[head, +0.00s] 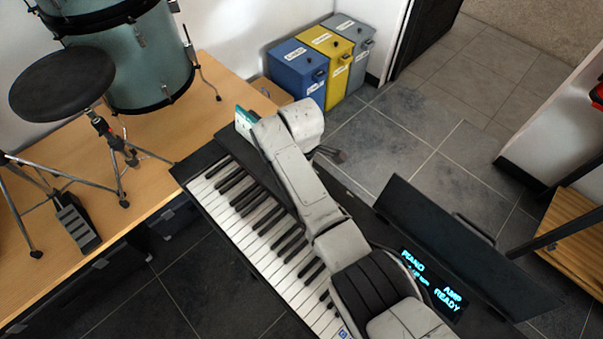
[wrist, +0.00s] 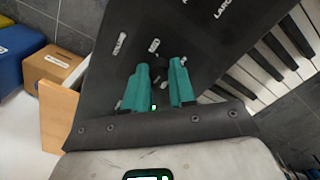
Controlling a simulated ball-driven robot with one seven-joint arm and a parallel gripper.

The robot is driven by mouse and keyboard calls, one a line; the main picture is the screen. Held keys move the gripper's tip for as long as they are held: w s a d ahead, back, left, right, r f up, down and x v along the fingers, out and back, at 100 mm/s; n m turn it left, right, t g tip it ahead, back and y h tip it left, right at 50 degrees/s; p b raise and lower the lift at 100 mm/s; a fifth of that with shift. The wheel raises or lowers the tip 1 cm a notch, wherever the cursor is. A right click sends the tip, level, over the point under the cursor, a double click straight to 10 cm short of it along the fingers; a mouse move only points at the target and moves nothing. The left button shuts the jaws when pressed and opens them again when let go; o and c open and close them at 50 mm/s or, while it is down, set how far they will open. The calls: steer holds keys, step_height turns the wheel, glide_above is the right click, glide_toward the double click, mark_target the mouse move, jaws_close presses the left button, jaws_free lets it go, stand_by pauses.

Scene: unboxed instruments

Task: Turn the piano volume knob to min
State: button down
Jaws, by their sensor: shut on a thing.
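The piano (head: 268,235) runs diagonally across the head view, with its keys on the left and its dark top on the right. My gripper (head: 244,120) is at its far end, and my arm covers part of the top and keys. In the wrist view, my gripper (wrist: 160,68) has its two teal fingers down on the dark control panel (wrist: 200,40). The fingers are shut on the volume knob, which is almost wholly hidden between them. A small white label (wrist: 154,45) lies just beyond the fingertips. I cannot tell where the knob points.
A drum (head: 140,60) and a black stool (head: 62,80) stand on a wooden platform at the left. Blue, yellow and grey bins (head: 325,45) stand at the back wall. A cardboard box (wrist: 52,68) shows in the wrist view. The tiled floor at the right has free room.

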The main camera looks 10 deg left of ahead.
steer(key=n, duration=0.4)
steer(key=shift+n, duration=0.3)
steer(key=n, duration=0.4)
steer(key=shift+n, duration=0.3)
steer(key=shift+a+r, duration=0.1)
steer(key=c, duration=0.9)
jaws_free()
steer(key=shift+c, duration=0.2)
step_height(320, 180, up, 11)
steer(key=b, duration=0.1)
steer(key=shift+f, duration=0.2)
